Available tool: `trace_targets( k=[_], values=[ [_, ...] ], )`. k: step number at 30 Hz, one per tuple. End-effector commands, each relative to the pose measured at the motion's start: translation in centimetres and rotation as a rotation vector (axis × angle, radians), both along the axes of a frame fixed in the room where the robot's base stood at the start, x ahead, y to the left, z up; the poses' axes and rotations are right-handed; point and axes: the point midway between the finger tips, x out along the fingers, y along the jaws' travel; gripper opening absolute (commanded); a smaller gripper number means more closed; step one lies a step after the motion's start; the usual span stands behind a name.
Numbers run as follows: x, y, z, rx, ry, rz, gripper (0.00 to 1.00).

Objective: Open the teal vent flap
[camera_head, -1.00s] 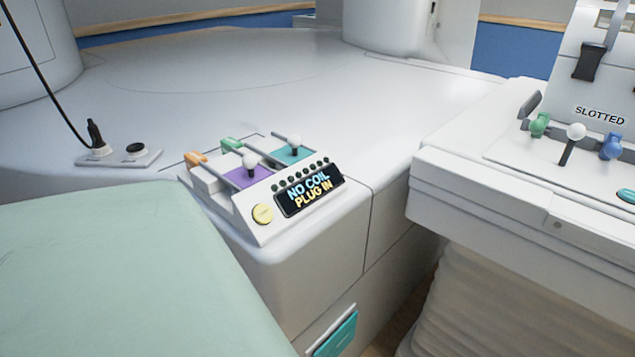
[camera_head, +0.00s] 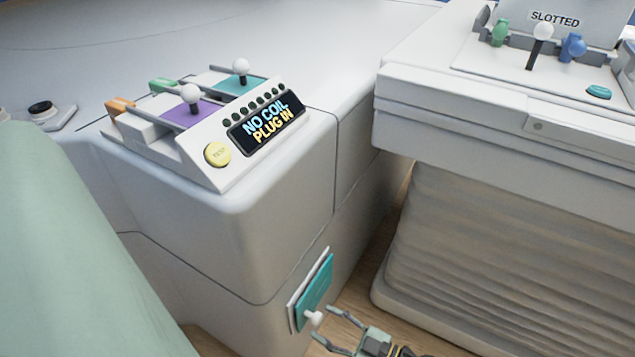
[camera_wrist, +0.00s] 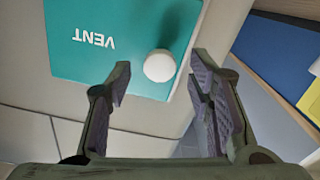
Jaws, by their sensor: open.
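The teal vent flap (camera_head: 316,288) is on the side of the white cabinet, low down, in a pale frame. It lies flat against the cabinet and looks shut. In the wrist view the flap (camera_wrist: 110,30) bears the upside-down word VENT and a round white knob (camera_wrist: 159,66) near its edge. The knob (camera_head: 314,318) also shows in the head view. My gripper (camera_head: 334,327) is open and empty, just to the right of the knob. In the wrist view the knob appears between and beyond my open fingertips (camera_wrist: 158,75), with no clear contact.
A control box (camera_head: 225,165) with sliding levers and a NO COIL PLUG IN display stands on the cabinet top. A white table (camera_head: 470,110) on a pleated base (camera_head: 470,240) is at the right. A pale green cover (camera_head: 70,240) fills the left. Floor shows between.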

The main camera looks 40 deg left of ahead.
Motion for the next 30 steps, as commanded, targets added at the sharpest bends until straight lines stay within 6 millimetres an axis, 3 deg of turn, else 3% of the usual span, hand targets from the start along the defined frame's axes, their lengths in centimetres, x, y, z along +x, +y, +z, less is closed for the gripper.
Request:
trace_targets(
  k=[6,17,30],
  values=[
    [-0.6,2.5,0.0,0.001,0.001,0.001,0.47],
    [-0.8,3.0,0.0,0.001,0.001,0.000,0.47],
    [-0.7,3.0,0.0,0.001,0.001,0.000,0.18]
  ],
)
